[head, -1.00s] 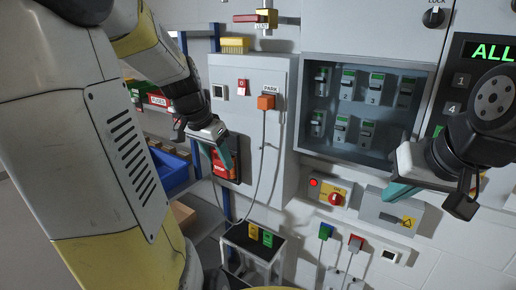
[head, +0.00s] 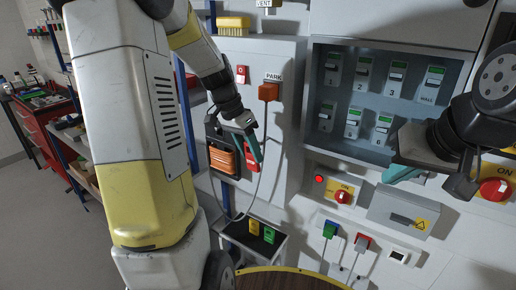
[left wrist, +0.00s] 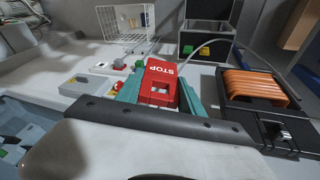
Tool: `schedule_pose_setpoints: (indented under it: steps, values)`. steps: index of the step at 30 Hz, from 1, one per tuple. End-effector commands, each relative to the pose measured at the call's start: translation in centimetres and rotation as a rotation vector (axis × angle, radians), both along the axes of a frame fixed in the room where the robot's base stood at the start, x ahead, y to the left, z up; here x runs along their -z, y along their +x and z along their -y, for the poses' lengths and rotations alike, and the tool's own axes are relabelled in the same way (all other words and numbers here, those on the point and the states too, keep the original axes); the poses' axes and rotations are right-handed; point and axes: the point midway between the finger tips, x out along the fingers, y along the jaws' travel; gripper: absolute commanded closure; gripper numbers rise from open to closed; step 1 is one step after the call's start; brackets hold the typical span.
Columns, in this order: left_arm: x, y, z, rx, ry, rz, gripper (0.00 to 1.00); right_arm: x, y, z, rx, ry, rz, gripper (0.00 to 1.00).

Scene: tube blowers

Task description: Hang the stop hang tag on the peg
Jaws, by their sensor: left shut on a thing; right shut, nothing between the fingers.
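The red stop tag (left wrist: 161,84) is between the teal fingers of my left gripper (left wrist: 157,92) in the left wrist view, its STOP lettering facing that camera. In the head view my left gripper (head: 252,146) is shut on the tag (head: 247,172), in front of the grey cabinet's lower part, right of the orange coil and below the PARK box. The tag is partly hidden by the fingers there. I cannot make out the peg for certain in either view. My right gripper (head: 402,173) is shut and empty in front of the wall below the breaker box.
An orange coil (head: 223,158) on a black holder sits close left of my left gripper. The open breaker box (head: 312,135) is to the right. A small stand (head: 240,236) with yellow and green tags is below.

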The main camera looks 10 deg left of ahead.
Motion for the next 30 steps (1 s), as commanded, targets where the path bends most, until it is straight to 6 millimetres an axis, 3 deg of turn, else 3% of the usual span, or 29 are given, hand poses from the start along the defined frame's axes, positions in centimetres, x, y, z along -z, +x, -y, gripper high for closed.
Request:
schedule_pose_setpoints:
  steps: [30]
  values:
    - [0.5, 5.7, 2.1, 0.000, 0.000, 0.000, 1.00, 0.0, 0.0, 0.0, 0.000, 0.000, 0.000, 1.00]
